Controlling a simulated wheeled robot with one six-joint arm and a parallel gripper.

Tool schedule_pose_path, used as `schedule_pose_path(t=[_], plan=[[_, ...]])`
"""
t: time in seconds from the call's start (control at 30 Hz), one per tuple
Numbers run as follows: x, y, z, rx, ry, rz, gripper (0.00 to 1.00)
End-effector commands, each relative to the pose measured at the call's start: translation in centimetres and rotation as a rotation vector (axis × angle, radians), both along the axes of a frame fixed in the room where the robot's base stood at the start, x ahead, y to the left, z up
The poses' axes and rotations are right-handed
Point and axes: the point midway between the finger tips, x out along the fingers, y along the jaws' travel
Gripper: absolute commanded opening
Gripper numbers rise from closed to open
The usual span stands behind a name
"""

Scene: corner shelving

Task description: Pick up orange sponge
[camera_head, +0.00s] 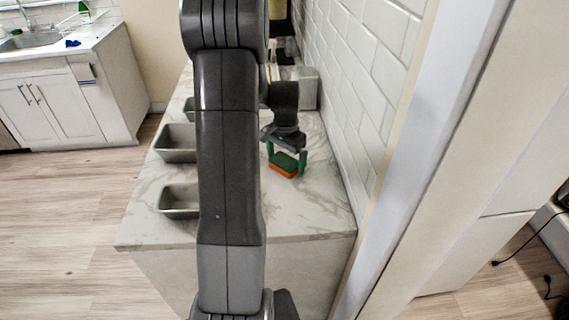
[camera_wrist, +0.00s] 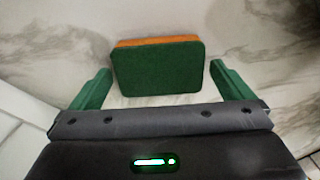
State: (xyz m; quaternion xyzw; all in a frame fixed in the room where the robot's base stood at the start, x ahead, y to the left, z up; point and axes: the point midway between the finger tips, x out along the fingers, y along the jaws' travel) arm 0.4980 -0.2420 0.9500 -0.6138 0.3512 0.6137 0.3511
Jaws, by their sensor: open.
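The orange sponge (camera_head: 283,168) has a green top and an orange lower side, and rests on the marble counter. In the wrist view the sponge (camera_wrist: 157,68) shows its green face, with an orange strip along the far edge. My gripper (camera_head: 287,156) is open just above the sponge in the head view. In the wrist view its two green fingers stand one on each side of the sponge, and my gripper (camera_wrist: 163,82) shows a gap between each finger and the sponge. My arm hides part of the counter in the head view.
Metal trays stand at the counter's left edge, including a front tray (camera_head: 180,201) and a middle tray (camera_head: 177,143). A white tiled wall (camera_head: 352,70) runs close along the right. The marble counter (camera_head: 310,215) is clear in front of the sponge. A grey box (camera_head: 308,88) stands behind.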

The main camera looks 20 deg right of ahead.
Motion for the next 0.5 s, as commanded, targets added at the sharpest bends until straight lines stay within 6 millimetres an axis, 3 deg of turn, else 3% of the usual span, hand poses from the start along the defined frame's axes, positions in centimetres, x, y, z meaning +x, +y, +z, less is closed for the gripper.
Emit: schedule_pose_path(t=[0.13, 0.33, 0.5], plan=[[0.00, 0.00, 0.00, 0.000, 0.000, 0.000, 1.00], [-0.01, -0.01, 0.02, 0.000, 0.000, 0.000, 0.61], [0.00, 0.00, 0.04, 0.000, 0.000, 0.000, 0.56]])
